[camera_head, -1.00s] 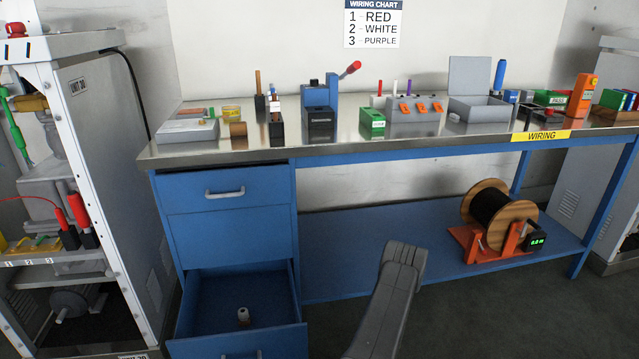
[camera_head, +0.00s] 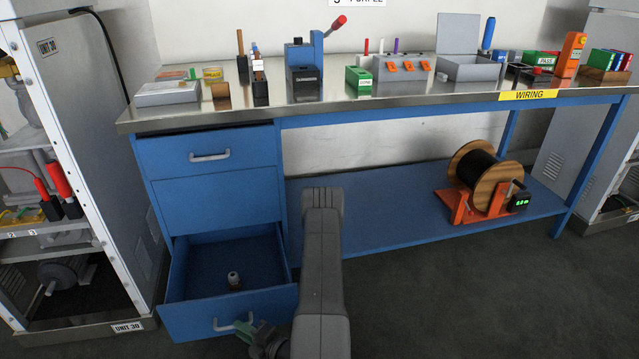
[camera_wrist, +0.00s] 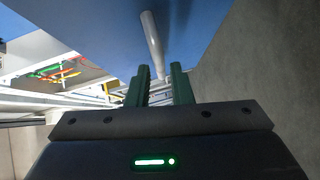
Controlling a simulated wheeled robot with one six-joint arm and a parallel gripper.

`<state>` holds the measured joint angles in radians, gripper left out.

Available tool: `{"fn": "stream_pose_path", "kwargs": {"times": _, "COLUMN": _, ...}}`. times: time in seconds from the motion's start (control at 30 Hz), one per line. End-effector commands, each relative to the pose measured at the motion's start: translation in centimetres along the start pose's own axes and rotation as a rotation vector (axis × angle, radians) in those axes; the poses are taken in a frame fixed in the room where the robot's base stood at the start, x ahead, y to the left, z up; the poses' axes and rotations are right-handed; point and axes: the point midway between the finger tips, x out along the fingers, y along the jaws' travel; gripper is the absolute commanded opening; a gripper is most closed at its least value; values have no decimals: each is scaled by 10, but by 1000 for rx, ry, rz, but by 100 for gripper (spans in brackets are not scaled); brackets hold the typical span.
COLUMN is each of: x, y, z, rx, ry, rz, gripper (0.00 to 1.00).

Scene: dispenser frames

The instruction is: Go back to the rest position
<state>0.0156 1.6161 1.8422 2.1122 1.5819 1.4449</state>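My gripper (camera_head: 246,332) is low at the front of the open bottom drawer (camera_head: 190,318), close to the right end of its grey handle (camera_head: 232,326). In the wrist view the two green fingers (camera_wrist: 160,70) stand apart with a gap between them. The light handle bar (camera_wrist: 152,42) runs down toward that gap, against the blue drawer front. I cannot tell whether a finger touches the handle. The gripper holds nothing that I can see. My grey arm reaches down in front of the bench in the head view.
An equipment rack (camera_head: 100,120) stands close on the left. The bench top (camera_head: 340,100) carries several tools and boxes. A cable spool (camera_head: 484,184) sits on the lower shelf (camera_head: 385,215). The floor at right is clear.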

Motion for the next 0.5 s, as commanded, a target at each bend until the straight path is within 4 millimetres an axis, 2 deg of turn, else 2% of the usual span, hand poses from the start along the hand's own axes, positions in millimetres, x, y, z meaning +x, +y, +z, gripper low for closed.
{"fn": "stream_pose_path", "kwargs": {"times": 0.2, "x": 23, "y": -1, "z": 0, "rx": -2, "ry": 3, "rz": 1, "gripper": 20}}
{"fn": "stream_pose_path", "kwargs": {"times": 0.5, "x": 33, "y": 0, "z": 0, "rx": 0, "ry": 0, "rz": 0, "gripper": 20}}
